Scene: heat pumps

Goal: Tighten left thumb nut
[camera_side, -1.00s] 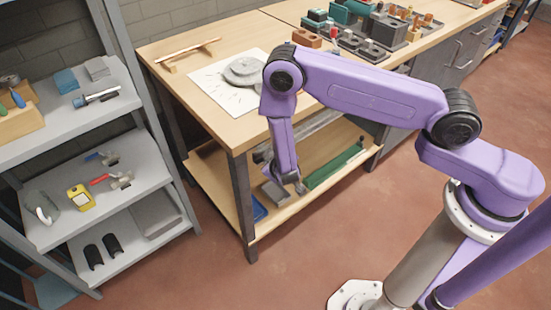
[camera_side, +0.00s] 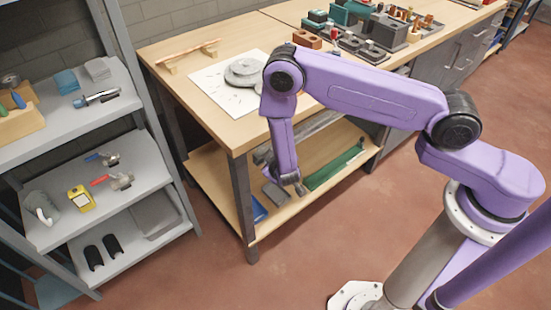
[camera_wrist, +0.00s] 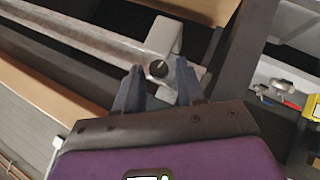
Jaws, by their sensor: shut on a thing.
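In the wrist view, my gripper (camera_wrist: 159,67) has its two dark fingers on either side of a small round grey piece with a dark face, which I take for the left thumb nut (camera_wrist: 158,70). The nut sits by a pale grey block (camera_wrist: 163,35) at the end of a long grey bar (camera_wrist: 85,33). My fingers are closed on the nut, and they partly cover its sides. In the side view, my gripper (camera_side: 297,186) hangs low beside the wooden bench, and the nut cannot be made out there.
The bench top (camera_side: 215,125) is above my gripper, with a dark leg (camera_side: 241,195) close by. The lower shelf (camera_side: 215,180) holds a green item (camera_side: 333,168). A grey rack (camera_side: 140,190) with tools and fittings stands at left.

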